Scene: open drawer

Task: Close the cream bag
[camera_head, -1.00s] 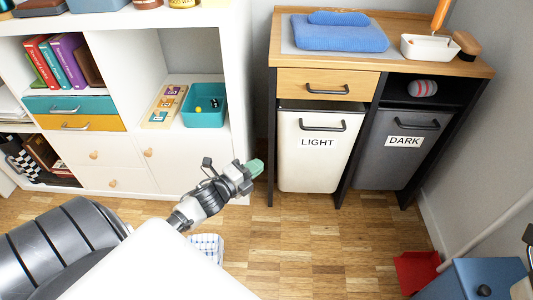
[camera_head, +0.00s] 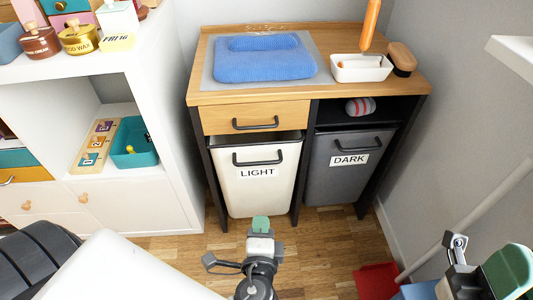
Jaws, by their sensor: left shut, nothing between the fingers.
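The cream bag (camera_head: 258,190), labelled LIGHT with a black handle, hangs in the left bay of the wooden cabinet. Its top is tilted forward, with a dark gap behind its upper edge. My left gripper (camera_head: 261,224), with green fingertips, is in front of and below the cream bag. Its fingers are together and hold nothing; contact with the bag is not seen. My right gripper (camera_head: 508,272) shows at the bottom right corner, partly cut off, and its jaw state is unclear.
The grey DARK bag (camera_head: 340,184) hangs beside the cream one. The cabinet top (camera_head: 350,92) holds a blue towel, a white tray and a brush. A white shelf (camera_head: 185,190) stands left. A red dustpan (camera_head: 376,281) lies on the floor right. Floor before the cabinet is clear.

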